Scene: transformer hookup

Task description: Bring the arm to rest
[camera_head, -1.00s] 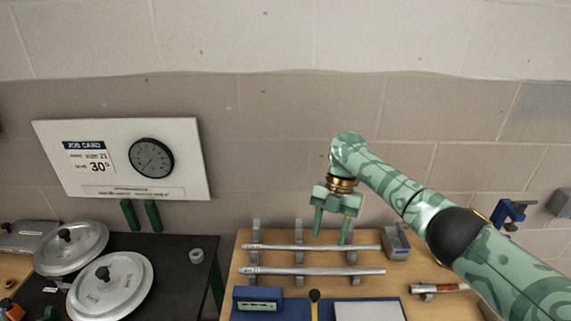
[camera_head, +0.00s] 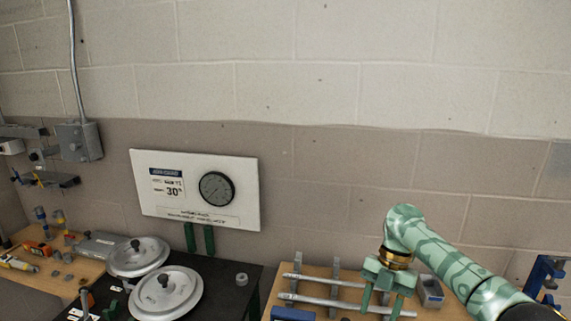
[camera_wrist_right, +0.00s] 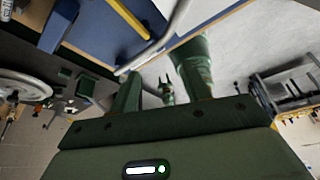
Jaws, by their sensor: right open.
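My right arm comes in from the lower right in the head view, mottled green with a black joint. Its gripper (camera_head: 382,298) points down with two green fingers apart. It is in front of the wooden bench (camera_head: 448,308) and overlaps the two silver rods (camera_head: 325,281) in the picture. I see nothing held between the fingers; any contact with the rods cannot be told. In the right wrist view, a small green pronged shape (camera_wrist_right: 167,92) far off may be my left gripper, too small to judge.
A dark table (camera_head: 226,291) with two round silver lids (camera_head: 166,290) stands left of the bench. A white job card board with a dial (camera_head: 243,207) is above it. A grey block (camera_head: 430,291) and a blue clamp (camera_head: 543,272) are on the right. The wall above is clear.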

